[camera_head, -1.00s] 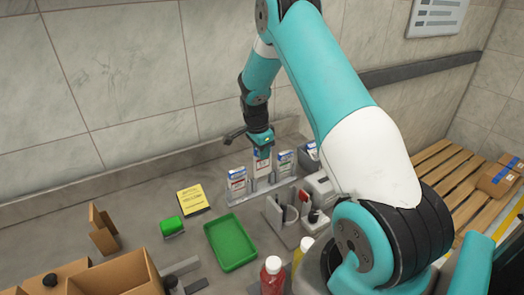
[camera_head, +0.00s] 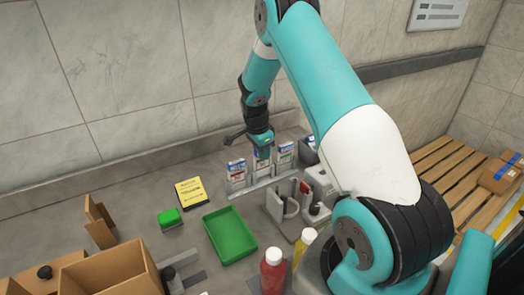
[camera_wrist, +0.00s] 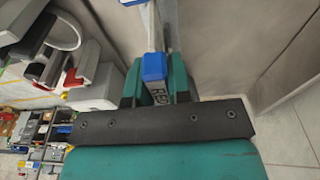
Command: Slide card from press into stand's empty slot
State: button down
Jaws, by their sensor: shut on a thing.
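My gripper (camera_head: 260,151) points down over the middle of the grey stand (camera_head: 259,188) in the head view. It is shut on a white card (camera_head: 262,167), seen low between the cards at either side. In the wrist view the jaws (camera_wrist: 155,88) close around the card's blue-and-white end (camera_wrist: 154,66), which has dark lettering. The left card (camera_head: 236,174) and the right card (camera_head: 285,157) stand upright in the stand. Whether the held card's lower edge is inside the middle slot is hidden. The grey press (camera_head: 283,206) stands in front of the stand.
A green tray (camera_head: 229,235), a green block (camera_head: 169,216) and a yellow note (camera_head: 190,191) lie to the left. A red bottle (camera_head: 272,272) and a yellow bottle (camera_head: 304,246) stand in front. A cardboard box (camera_head: 110,275) is at the lower left.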

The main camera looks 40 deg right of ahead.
jog(key=shift+f, duration=0.15)
jog(key=shift+f+b, duration=0.45)
jog(key=shift+f, duration=0.1)
dwell(0.3)
jog(key=c, duration=1)
grip_release()
jog(key=c, duration=0.3)
jog(key=shift+c, duration=0.2)
jog(key=shift+r, duration=0.1)
jog(key=shift+r+p, duration=3.5)
jog(key=shift+r, duration=1.95)
